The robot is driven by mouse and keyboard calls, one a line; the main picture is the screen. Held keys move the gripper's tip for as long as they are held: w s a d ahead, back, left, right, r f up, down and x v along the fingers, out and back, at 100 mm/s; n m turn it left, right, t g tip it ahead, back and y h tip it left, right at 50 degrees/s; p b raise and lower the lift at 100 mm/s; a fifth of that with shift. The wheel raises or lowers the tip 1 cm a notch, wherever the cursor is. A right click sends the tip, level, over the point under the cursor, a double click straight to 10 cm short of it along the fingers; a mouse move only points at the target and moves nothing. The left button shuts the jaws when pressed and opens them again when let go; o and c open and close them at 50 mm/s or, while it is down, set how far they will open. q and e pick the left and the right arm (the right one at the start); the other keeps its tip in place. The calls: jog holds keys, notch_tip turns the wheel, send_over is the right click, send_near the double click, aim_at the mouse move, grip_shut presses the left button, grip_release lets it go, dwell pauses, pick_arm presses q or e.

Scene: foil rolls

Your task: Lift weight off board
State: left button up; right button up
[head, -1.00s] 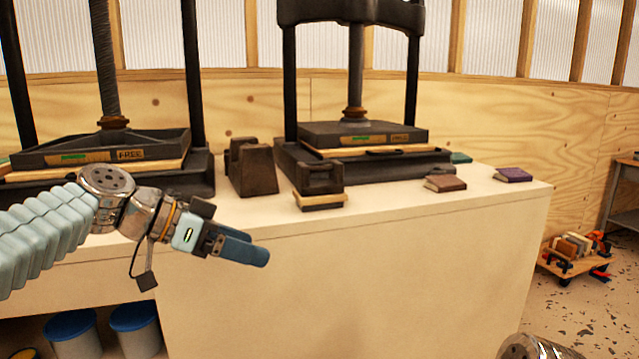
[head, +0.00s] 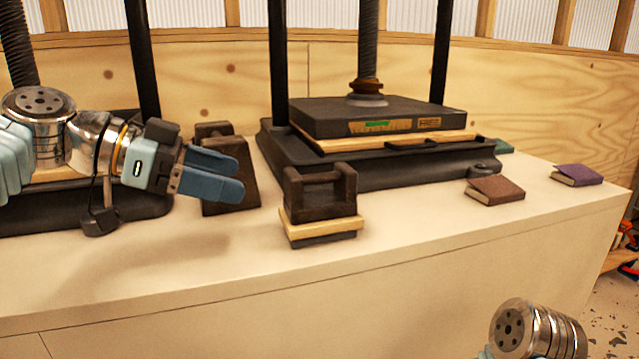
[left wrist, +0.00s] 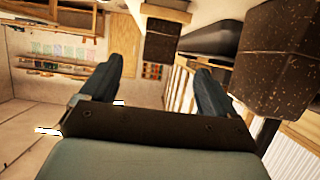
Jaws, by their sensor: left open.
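A dark brown weight (head: 318,192) with a handle bar across its top sits on a pale wooden board (head: 322,229). Under the board is a thin dark layer resting on the bench. In the left wrist view the weight (left wrist: 160,46) and the board (left wrist: 166,12) show at top centre, beyond the fingertips. My left gripper (head: 241,177) is open and empty, to the left of the weight and apart from it; its blue fingers also frame the left wrist view (left wrist: 160,70). My right gripper is out of view; only a metal part of my right arm shows at the lower right.
A second dark block (head: 228,195) stands behind my left fingers, partly hidden. A large screw press (head: 380,118) stands behind the weight, another at the left. A brown book (head: 495,190) and a purple book (head: 577,175) lie to the right. The bench front (head: 240,285) is clear.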

aim_at(310, 200)
pick_arm(q)
jog(key=p+x, duration=0.1)
jog(key=x, duration=1.2)
jog(key=shift+w+d+f, duration=0.1)
jog(key=shift+w, duration=0.05)
grip_shut()
jog(key=shift+r, duration=0.2)
